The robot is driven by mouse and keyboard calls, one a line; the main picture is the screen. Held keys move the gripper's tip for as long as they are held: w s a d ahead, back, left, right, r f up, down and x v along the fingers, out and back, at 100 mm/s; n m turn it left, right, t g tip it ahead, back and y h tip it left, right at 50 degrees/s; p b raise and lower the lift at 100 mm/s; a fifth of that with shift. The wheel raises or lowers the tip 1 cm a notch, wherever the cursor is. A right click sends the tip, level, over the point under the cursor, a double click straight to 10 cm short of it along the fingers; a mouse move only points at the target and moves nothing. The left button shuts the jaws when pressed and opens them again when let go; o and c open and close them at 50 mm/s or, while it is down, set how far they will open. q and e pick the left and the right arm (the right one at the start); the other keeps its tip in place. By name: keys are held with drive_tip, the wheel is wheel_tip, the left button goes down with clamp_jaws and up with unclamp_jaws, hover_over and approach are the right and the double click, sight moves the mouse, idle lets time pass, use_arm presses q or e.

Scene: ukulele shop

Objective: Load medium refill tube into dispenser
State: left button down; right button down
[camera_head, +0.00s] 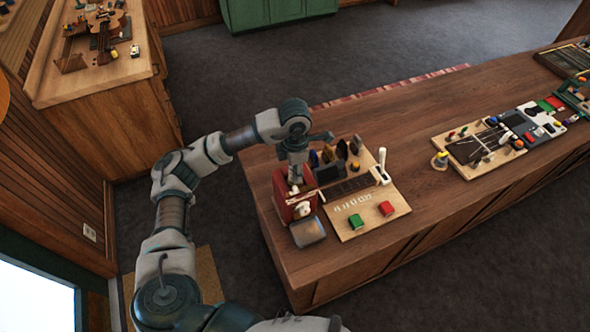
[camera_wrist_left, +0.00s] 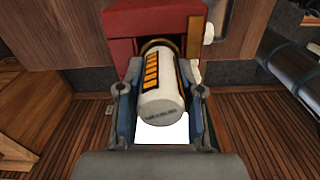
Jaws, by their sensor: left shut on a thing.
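The red dispenser (camera_head: 283,208) stands at the left end of the wooden counter. In the left wrist view its red body (camera_wrist_left: 150,20) fills the top middle, with a round opening low on the near face. A white refill tube (camera_wrist_left: 160,108) with an orange and black label lies between the fingers of my left gripper (camera_wrist_left: 161,80), which is shut on it. The tube's far end is at the opening and looks partly inside; the depth is hard to tell. In the head view my left gripper (camera_head: 297,180) is over the dispenser and hides most of the tube.
A grey metal tray (camera_head: 308,231) sits in front of the dispenser. The counter's middle (camera_head: 420,125) is partly clear.

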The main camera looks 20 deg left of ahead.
idle(0.5)
use_arm(q)
drive_tip(key=shift+f+b, duration=0.95)
drive_tip(key=shift+b, duration=0.05)
drive_tip(key=c, duration=1)
unclamp_jaws()
drive_tip(key=shift+c, duration=0.2)
drive_tip(key=shift+r+p, duration=3.25)
drive_tip(key=shift+r, duration=2.35)
drive_tip(key=shift+f, duration=0.1)
